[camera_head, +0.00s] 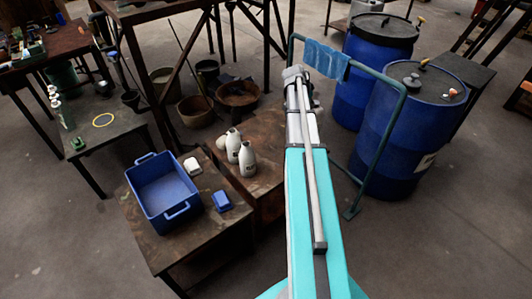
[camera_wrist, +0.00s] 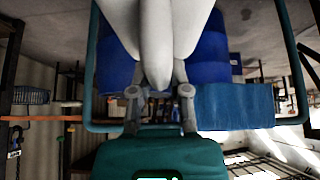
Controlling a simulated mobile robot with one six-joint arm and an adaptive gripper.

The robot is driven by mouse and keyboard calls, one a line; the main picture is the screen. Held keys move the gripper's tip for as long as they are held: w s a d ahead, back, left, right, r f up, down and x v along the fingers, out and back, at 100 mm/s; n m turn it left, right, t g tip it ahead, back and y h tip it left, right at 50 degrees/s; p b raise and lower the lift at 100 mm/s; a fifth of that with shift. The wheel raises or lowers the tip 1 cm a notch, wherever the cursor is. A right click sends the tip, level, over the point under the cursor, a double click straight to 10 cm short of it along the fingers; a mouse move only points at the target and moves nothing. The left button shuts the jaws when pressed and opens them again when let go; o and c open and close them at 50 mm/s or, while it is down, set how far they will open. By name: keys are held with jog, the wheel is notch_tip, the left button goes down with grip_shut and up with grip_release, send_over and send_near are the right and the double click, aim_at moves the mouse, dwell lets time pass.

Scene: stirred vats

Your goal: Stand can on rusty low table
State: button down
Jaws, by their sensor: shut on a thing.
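My gripper (camera_wrist: 158,92) is shut on a smooth white object, taken as the can (camera_wrist: 155,40), in the wrist view. The can narrows to a rounded tip between the fingers, and the top edge of the picture cuts it off. In the head view my gripper (camera_head: 294,75) is at the far end of the arm, near the rail, and the can is hard to make out. A rust-brown low table (camera_head: 272,172) lies left of my arm, partly hidden by it. Another brown low table (camera_head: 215,238) adjoins it in front; I cannot tell which is the rusty one.
A blue tray (camera_head: 170,212), a white item (camera_head: 192,165) and a small blue box (camera_head: 222,202) are on the front table. White bottles (camera_head: 247,160) stand on the other. Blue drums (camera_head: 405,135) and a green rail (camera_head: 378,150) with blue cloth (camera_head: 326,60) stand right.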

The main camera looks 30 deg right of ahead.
aim_at(317, 107)
jog(key=b+x, duration=0.1)
jog(key=x, duration=0.2)
jog(key=d+b+x, duration=0.1)
jog(key=x, duration=0.1)
jog(key=shift+d+r+b, duration=0.1)
jog(key=shift+r+b, duration=0.1)
jog(key=shift+b, duration=0.1)
jog(key=shift+s+d+f, duration=0.15)
jog(key=shift+d+f, duration=0.1)
jog(key=shift+d, duration=0.2)
jog(key=w+a+f+b, duration=0.5)
jog(key=a+f+b, duration=0.4)
jog(key=a, duration=0.3)
jog(key=shift+a, duration=0.15)
jog(key=shift+b, duration=0.3)
